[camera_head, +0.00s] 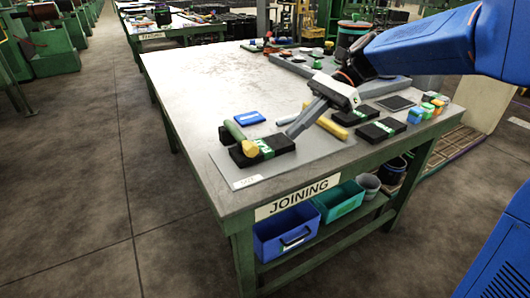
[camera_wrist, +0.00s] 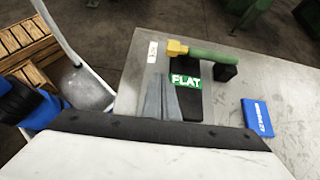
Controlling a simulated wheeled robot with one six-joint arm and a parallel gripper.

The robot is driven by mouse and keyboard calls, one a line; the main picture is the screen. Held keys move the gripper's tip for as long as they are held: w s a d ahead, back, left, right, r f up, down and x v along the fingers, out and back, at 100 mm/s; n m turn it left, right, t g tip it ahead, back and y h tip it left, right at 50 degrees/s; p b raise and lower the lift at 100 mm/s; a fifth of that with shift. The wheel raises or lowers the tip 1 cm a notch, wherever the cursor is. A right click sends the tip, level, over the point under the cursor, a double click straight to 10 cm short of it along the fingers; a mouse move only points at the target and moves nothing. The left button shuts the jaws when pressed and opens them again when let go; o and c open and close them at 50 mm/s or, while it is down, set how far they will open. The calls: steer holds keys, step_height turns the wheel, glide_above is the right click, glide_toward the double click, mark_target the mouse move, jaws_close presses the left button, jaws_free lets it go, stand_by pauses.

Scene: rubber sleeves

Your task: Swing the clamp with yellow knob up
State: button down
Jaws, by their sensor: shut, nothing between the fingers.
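The clamp's green bar (camera_head: 234,130) with its yellow knob (camera_head: 250,148) lies low at the front left of the table. In the wrist view the green bar (camera_wrist: 208,56) runs from the yellow knob (camera_wrist: 177,48) to a black post (camera_wrist: 225,72). The bar lies across the end of a black block (camera_wrist: 187,102) with a green FLAT label. My gripper (camera_head: 291,135) is shut and empty, right of the knob and apart from it in the head view. In the wrist view its grey fingers (camera_wrist: 164,80) partly cover the block's side.
A blue box (camera_head: 249,118) lies behind the clamp. A yellow bar (camera_head: 332,128) and black blocks (camera_head: 381,131) lie to the right, near small coloured blocks (camera_head: 428,108). The table's (camera_head: 195,75) left part is clear. Blue and green bins stand below.

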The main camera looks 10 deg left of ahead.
mark_target(238, 138)
steer(key=shift+w+a+r+g, duration=0.2)
steer(key=shift+w+a+g, duration=0.1)
steer(key=shift+w+a, duration=0.15)
steer(key=x, duration=1)
steer(key=shift+a, duration=0.15)
steer(key=shift+s+r, duration=0.1)
